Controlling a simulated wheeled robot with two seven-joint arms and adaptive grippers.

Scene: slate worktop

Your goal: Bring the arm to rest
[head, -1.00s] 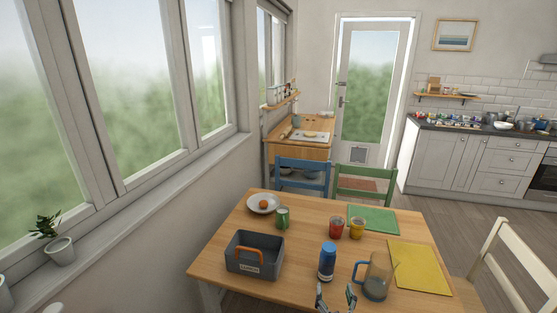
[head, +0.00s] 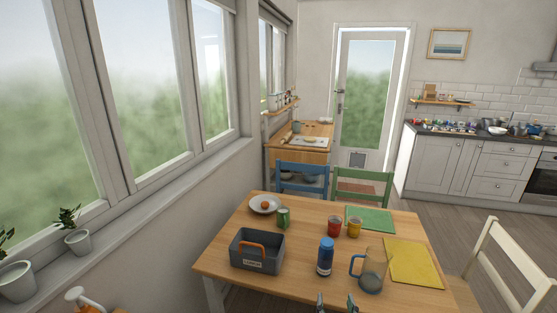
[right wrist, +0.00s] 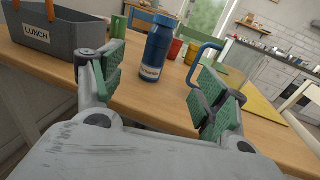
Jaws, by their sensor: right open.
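My right gripper (head: 336,303) shows at the bottom edge of the head view, in front of the wooden table's near edge. In the right wrist view its green-padded fingers (right wrist: 160,95) are spread apart with nothing between them. Beyond them on the table stands a blue bottle (right wrist: 157,48), upright, which also shows in the head view (head: 325,257). It is apart from the fingers. My left gripper is not in view.
The table (head: 300,280) holds a grey lunch box (head: 257,250), a glass jug (head: 373,272), red (head: 334,226) and yellow (head: 354,228) cups, a green mug (head: 284,217), a plate (head: 257,207) and mats (head: 412,262). A white chair (head: 490,260) stands at right.

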